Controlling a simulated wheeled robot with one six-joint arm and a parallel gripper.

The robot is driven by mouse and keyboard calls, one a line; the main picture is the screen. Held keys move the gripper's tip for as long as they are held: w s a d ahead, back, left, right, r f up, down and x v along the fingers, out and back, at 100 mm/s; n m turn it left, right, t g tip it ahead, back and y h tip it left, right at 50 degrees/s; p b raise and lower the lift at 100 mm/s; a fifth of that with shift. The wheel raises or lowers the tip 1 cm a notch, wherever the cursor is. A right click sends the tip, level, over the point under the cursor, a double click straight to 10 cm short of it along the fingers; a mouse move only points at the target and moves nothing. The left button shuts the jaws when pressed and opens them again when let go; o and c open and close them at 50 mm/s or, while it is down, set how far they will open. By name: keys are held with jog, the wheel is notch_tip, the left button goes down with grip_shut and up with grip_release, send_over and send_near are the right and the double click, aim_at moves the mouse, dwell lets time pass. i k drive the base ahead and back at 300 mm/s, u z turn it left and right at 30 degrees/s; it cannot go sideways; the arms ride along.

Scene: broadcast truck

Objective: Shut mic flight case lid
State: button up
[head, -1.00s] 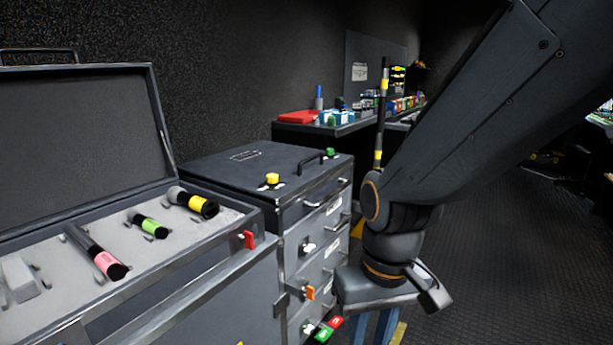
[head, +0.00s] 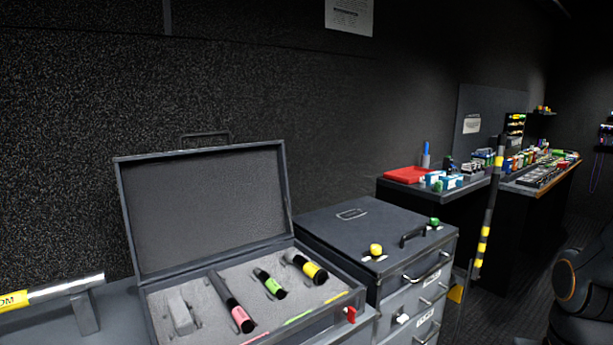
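The mic flight case (head: 357,296) stands open at the lower middle of the head view. Its lid (head: 205,212) is raised and leans slightly back near the wall, with a handle (head: 205,136) at its top edge. Grey foam inside holds a microphone with a pink end (head: 230,302), one with a green band (head: 268,282), one with a yellow band (head: 306,268) and a grey block (head: 182,310). A red latch (head: 351,315) sits at the case's front right. My gripper is out of view; only part of my arm shows at the right edge.
A drawer cabinet (head: 432,270) with a yellow knob (head: 376,250) and a black handle stands right of the case. A striped pole (head: 487,220) stands beyond it. A yellow-labelled tube (head: 50,291) lies at the left. Cluttered benches (head: 560,178) line the back right.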

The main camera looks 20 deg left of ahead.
aim_at(183, 211)
jog(key=z, duration=0.25)
jog(key=i, duration=0.4)
jog(key=u, duration=1.3)
